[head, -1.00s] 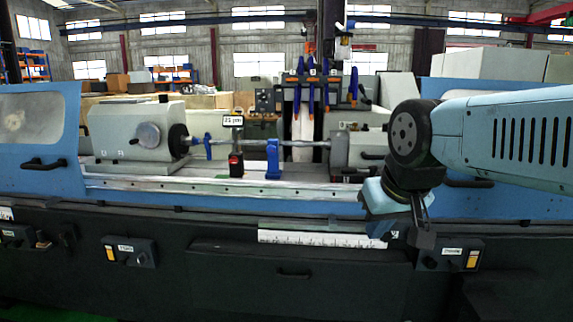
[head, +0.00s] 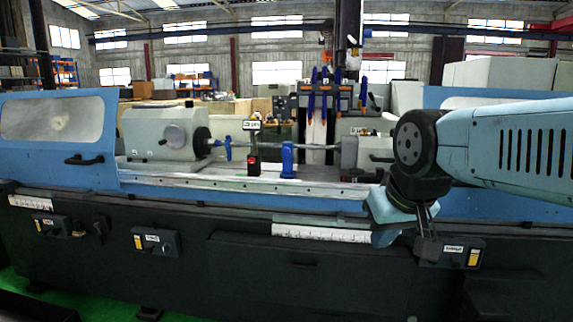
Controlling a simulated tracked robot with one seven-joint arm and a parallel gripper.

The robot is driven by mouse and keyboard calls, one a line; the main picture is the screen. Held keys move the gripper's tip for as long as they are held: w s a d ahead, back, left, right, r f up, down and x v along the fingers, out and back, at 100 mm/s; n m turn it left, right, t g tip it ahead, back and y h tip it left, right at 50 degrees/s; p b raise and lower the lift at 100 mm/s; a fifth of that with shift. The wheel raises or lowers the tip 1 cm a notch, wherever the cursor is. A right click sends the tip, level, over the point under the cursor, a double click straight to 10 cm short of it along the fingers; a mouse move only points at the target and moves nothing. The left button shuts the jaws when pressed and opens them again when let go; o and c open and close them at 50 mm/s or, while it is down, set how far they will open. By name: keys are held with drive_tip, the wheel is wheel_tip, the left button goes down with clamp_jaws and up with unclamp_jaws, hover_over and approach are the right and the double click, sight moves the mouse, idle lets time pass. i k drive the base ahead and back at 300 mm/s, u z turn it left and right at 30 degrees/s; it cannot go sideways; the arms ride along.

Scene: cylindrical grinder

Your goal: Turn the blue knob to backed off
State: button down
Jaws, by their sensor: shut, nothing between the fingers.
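I cannot make out a separate blue knob. A blue bracket-like fixture (head: 287,160) stands on the grinder's bed under the shaft (head: 308,146). A small blue piece (head: 228,149) sits on the shaft nearer the headstock. My gripper (head: 427,248) points down in front of the machine's lower right front, its dark fingers together and empty. It overlaps the left edge of the right control panel (head: 450,251) in the picture. Whether it touches that panel I cannot tell, and part of the panel is hidden behind it.
The grey headstock (head: 158,138) is at the left and the tailstock (head: 368,152) is partly behind my arm. Another panel (head: 156,242) is on the lower front. A white scale strip (head: 320,233) runs left of my gripper. Green floor (head: 30,302) shows at lower left.

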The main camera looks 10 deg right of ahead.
sight(285, 152)
drive_tip(key=u, duration=0.05)
drive_tip(key=i, duration=0.95)
drive_tip(key=z, duration=0.05)
